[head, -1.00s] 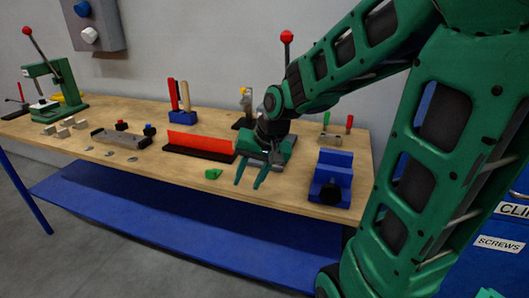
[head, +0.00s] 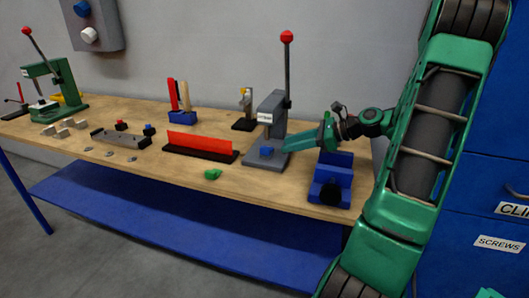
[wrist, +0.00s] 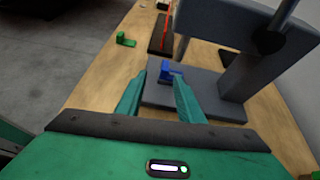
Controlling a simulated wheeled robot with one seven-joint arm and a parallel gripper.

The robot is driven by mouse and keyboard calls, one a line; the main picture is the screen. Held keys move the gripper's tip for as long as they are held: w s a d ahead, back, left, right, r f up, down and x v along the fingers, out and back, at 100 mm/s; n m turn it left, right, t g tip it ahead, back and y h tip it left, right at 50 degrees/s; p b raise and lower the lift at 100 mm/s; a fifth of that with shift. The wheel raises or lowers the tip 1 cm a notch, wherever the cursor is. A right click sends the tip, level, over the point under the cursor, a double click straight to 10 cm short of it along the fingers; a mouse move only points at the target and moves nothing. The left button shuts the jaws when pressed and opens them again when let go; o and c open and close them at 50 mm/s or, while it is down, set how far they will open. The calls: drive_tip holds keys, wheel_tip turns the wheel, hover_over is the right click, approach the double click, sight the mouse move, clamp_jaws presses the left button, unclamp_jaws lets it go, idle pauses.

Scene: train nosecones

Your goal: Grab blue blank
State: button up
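A small blue blank (head: 267,151) sits on the base of the grey press (head: 270,125). In the wrist view the blank (wrist: 170,69) shows at the tips of my open fingers, slightly nearer the right one. My gripper (head: 288,145) comes in from the right, roughly level, and points left at the press base. In the wrist view the gripper (wrist: 160,78) has a clear gap between its fingers and holds nothing. I cannot tell whether the tips have reached the sides of the blank.
A blue vise (head: 331,180) stands right beneath my gripper. The press column and its red-knobbed lever rise behind the blank. A black holder with a red plate (head: 200,143) and a small green part (head: 212,174) lie to the left. Bare tabletop lies in front.

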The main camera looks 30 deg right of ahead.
sight(267, 148)
drive_tip(key=shift+m, duration=0.5)
drive_tip(key=shift+w+d+x, duration=0.15)
drive_tip(key=shift+x, duration=1.45)
drive_tip(key=shift+w+d+x, duration=0.15)
drive_tip(key=shift+x, duration=1.4)
drive_tip(key=shift+w+d+x, duration=0.15)
drive_tip(key=shift+x, duration=1.45)
drive_tip(key=shift+r, duration=0.15)
clamp_jaws()
